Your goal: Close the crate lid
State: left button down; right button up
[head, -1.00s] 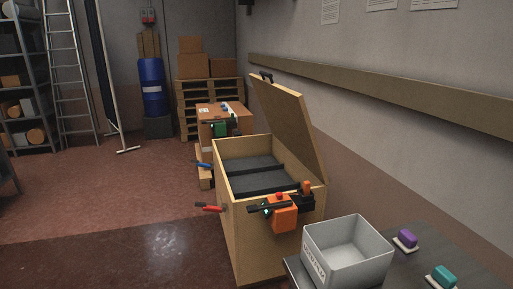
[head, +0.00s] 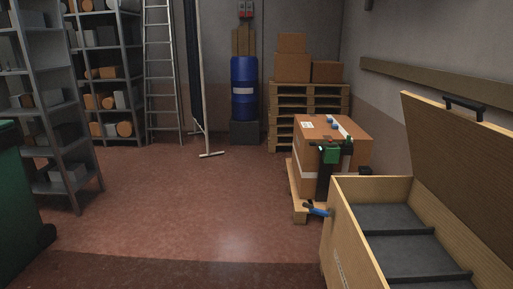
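The wooden crate (head: 343,248) stands at the lower right and is cut off by the picture edge. Its lid (head: 465,160) is open, standing up along the crate's right side and leaning to the right. A black handle (head: 463,106) sits on the lid's upper edge. Dark grey filler (head: 390,222) with a raised divider shows inside the crate. Neither of my grippers is in view.
A taped cardboard box (head: 318,130) with a green and black tool (head: 331,153) stands on a pallet behind the crate. A blue-handled tool (head: 316,210) is at the crate's far left corner. Shelves (head: 50,110) and a green bin (head: 12,200) are left. The middle floor (head: 190,210) is clear.

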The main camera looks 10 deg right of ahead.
aim_at(466, 160)
jog(key=i+z, duration=0.2)
jog(key=i, duration=0.25)
jog(key=i+j+z, duration=0.15)
jog(key=i, duration=0.25)
jog(key=i+j+z, duration=0.2)
jog(key=i, duration=0.25)
